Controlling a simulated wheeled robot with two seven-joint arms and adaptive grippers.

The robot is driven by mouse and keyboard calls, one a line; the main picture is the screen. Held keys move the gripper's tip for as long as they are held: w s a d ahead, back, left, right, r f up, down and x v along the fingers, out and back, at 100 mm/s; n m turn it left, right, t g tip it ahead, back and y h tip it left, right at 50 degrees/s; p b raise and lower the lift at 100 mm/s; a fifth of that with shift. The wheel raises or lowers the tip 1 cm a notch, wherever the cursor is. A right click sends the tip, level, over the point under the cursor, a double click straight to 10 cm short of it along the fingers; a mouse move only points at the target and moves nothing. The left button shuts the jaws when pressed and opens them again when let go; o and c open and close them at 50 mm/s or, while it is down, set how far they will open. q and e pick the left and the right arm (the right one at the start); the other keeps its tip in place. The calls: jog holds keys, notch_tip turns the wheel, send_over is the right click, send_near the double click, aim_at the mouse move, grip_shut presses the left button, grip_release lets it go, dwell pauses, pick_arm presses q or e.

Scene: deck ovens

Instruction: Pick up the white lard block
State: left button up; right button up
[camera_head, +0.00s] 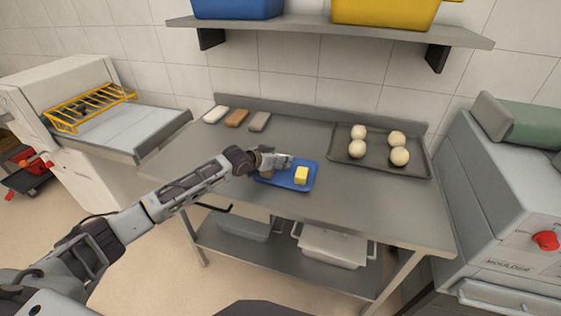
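My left gripper (280,161) is over the back left part of a blue tray (311,184) on the grey steel table. A yellow block (301,175) lies on the tray to the right of the gripper. Pale surfaces show at the gripper's fingers, but I cannot tell whether they are the white lard block or the fingers themselves. The fingers are too small and covered to show whether they are open or shut. My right gripper is not in view.
A dark tray (380,168) with several dough balls stands at the table's back right. White (216,114), brown (237,118) and grey (259,121) pieces lie at the back left. A shelf (330,30) hangs above. A moulder (500,220) stands at the right. The table's front is clear.

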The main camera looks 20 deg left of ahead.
pick_arm(q)
jog(key=c, duration=0.5)
jog(key=shift+r, duration=0.1)
jog(key=shift+c, duration=0.2)
notch_tip(320, 180, up, 10)
dwell(0.3)
dwell(0.4)
